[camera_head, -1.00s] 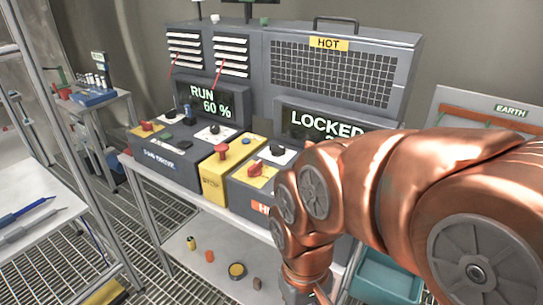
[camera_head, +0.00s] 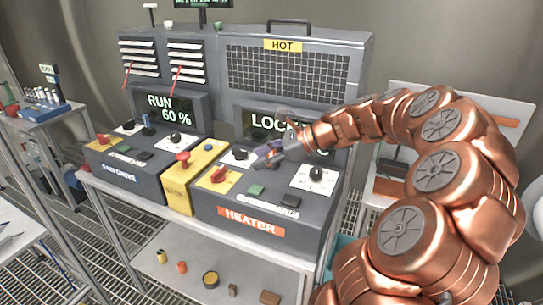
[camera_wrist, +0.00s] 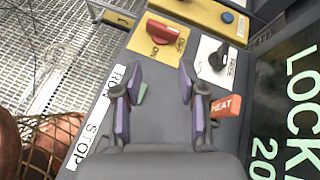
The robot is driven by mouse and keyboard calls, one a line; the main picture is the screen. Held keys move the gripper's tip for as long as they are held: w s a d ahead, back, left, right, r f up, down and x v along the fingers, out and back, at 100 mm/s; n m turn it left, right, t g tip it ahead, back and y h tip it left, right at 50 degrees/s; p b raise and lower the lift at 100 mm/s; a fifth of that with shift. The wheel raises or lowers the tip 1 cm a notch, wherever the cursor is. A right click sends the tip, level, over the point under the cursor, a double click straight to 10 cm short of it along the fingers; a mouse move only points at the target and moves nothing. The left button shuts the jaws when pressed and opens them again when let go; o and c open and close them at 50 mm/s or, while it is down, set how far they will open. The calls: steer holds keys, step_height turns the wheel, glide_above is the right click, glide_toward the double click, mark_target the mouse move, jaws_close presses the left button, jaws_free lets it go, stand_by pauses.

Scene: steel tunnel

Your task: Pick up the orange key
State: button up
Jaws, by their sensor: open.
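An orange tag lettered HEAT (camera_wrist: 226,105) shows in the wrist view, just outside my right finger and beside the green-lettered display; it looks like the orange key, though its shaft is hidden. I cannot pick it out in the head view, where my gripper (camera_head: 268,156) covers that area. My gripper, with purple finger pads, is open over the grey heater panel (camera_head: 232,208). In the wrist view its fingers (camera_wrist: 160,82) point toward the red switch, with no object held between them. The tag lies to the right of the gap, partly behind the finger.
The heater panel carries a red switch on a yellow plate (camera_wrist: 165,36), a black knob on a white plate (camera_wrist: 216,60) and a green button (camera_wrist: 143,93). The LOCKED display (camera_wrist: 285,110) rises close on the right. Small items lie on the shelf below (camera_head: 150,240).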

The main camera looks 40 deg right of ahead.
steer(key=d+m+t, duration=0.1)
steer(key=d, duration=0.2)
steer(key=d+m+t+h, duration=0.1)
steer(key=d+m, duration=0.1)
steer(key=d, duration=0.2)
steer(key=d+m, duration=0.2)
steer(key=d, duration=0.2)
steer(key=shift+w+f+t, duration=0.2)
steer(key=shift+w+t, duration=0.05)
steer(key=shift+t, duration=0.15)
steer(key=shift+w+f, duration=0.1)
steer(key=shift+w, duration=0.1)
steer(key=p+x, duration=0.1)
steer(key=x, duration=0.1)
steer(key=p+x, duration=0.1)
steer(key=x, duration=0.1)
steer(key=p+x, duration=0.1)
steer(key=x, duration=0.1)
steer(key=shift+w+a+r, duration=0.2)
steer(key=shift+a+r, duration=0.05)
steer(key=shift+r, duration=0.05)
steer(key=shift+w+a+f, duration=0.15)
steer(key=shift+w+f, duration=0.1)
steer(key=shift+f, duration=0.05)
jaws_close()
